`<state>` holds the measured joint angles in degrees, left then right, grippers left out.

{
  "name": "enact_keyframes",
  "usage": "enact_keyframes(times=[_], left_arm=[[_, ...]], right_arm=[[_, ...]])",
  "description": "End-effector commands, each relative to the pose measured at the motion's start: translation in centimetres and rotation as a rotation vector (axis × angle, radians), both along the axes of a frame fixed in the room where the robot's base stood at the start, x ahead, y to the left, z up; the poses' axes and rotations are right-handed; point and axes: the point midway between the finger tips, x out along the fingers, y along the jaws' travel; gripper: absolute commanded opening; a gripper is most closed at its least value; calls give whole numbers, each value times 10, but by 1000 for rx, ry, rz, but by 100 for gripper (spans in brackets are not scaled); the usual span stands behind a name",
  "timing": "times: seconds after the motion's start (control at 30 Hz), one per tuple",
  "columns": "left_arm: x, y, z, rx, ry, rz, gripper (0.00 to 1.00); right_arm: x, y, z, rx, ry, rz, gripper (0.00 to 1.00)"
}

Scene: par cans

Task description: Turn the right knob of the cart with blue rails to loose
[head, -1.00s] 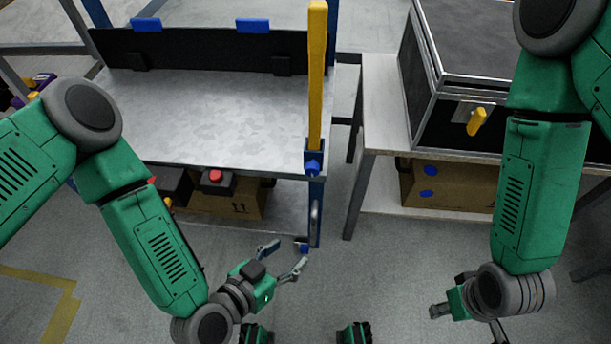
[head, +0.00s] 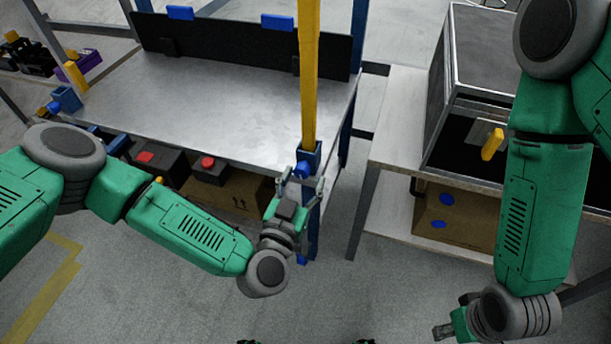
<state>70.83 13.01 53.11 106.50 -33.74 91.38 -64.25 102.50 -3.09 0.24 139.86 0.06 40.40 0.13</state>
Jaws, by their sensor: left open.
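The cart (head: 230,108) with blue rails stands in front of me with a grey metal top. At its right front corner a yellow post (head: 309,75) rises from a blue bracket, and the blue right knob (head: 302,169) sits on that bracket. My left gripper (head: 302,181) is open just below and around the knob, its fingers pointing up on either side. I cannot tell whether they touch it. My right gripper (head: 443,331) is at the bottom edge, far from the cart, mostly hidden or cut off.
A pale table (head: 400,150) with a black case (head: 490,60) stands to the right, a cardboard box (head: 455,219) on its lower shelf. Black boxes with red tops (head: 208,168) sit under the cart top. The floor between cart and table is narrow.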

Motion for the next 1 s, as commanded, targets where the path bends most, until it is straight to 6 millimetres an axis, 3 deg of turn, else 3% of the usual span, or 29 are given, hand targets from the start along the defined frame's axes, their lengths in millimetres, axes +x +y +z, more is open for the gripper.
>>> enact_keyframes(times=[0.2,0.5,0.63,0.67,1.0], left_arm=[[17,-1,-1,-4,1,2,49],[19,-6,0,2,2,0,49],[19,-7,0,3,1,1,4],[19,-7,0,3,1,0,0],[18,-6,0,-28,11,-4,0]], right_arm=[[0,0,-6,0,0,1,40],[0,1,-5,1,-1,1,40],[0,0,-5,0,-1,1,40],[0,0,-5,0,-1,0,40],[0,0,-3,1,-1,1,40]])
